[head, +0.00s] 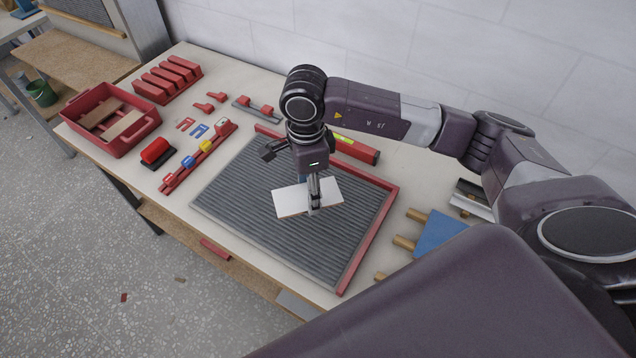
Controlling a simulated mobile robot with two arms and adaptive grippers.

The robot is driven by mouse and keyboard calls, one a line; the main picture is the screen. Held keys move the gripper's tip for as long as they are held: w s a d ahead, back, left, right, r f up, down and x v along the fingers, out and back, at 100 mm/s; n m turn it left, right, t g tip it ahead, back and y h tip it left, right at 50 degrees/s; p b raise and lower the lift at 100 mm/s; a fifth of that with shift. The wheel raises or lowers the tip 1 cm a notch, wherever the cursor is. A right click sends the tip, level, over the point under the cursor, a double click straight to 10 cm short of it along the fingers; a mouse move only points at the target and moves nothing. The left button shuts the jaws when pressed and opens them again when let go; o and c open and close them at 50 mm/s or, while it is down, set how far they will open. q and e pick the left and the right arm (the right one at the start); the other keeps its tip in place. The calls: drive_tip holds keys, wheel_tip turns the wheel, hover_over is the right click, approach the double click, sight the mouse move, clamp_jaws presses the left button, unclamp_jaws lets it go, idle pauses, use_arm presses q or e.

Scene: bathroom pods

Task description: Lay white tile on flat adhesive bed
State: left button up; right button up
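The white tile (288,202) lies roughly level over the middle of the grey ridged adhesive bed (255,185). A red edging runs along the bed's back and right sides. My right gripper (314,205) points down, with its fingers at the tile's near edge, and appears shut on it. The fingers cover part of the tile. I cannot tell whether the tile touches the ridges or is held just above them. My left gripper is not in view.
A red level-like bar (355,149) lies behind the bed. Left of the bed are a rail with coloured pieces (198,158), a red-and-black block (157,152) and a red crate (112,118). A wall stands behind.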

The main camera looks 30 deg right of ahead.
drive_tip(key=m, duration=0.1)
drive_tip(key=d+f+m, duration=0.1)
drive_tip(key=m, duration=0.1)
drive_tip(key=m+p, duration=0.1)
drive_tip(key=shift+w+d+f, duration=0.2)
drive_tip(key=shift+w+f, duration=0.1)
drive_tip(key=shift+w, duration=0.1)
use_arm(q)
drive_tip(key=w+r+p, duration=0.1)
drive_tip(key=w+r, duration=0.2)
use_arm(e)
drive_tip(key=m, duration=0.1)
drive_tip(key=d+f+m, duration=0.1)
drive_tip(key=m, duration=0.1)
drive_tip(key=shift+w+f+m, duration=0.2)
drive_tip(key=shift+f+m, duration=0.1)
drive_tip(key=shift+w+d+f+m, duration=0.1)
drive_tip(key=shift+d+f+m, duration=0.3)
drive_tip(key=shift+m, duration=0.4)
drive_tip(key=shift+f, duration=0.3)
drive_tip(key=shift+f+b, duration=1.4)
drive_tip(key=shift+f, duration=0.9)
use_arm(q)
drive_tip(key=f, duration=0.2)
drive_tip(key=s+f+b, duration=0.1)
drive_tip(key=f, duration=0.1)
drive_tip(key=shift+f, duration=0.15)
use_arm(e)
drive_tip(key=shift+f, duration=0.5)
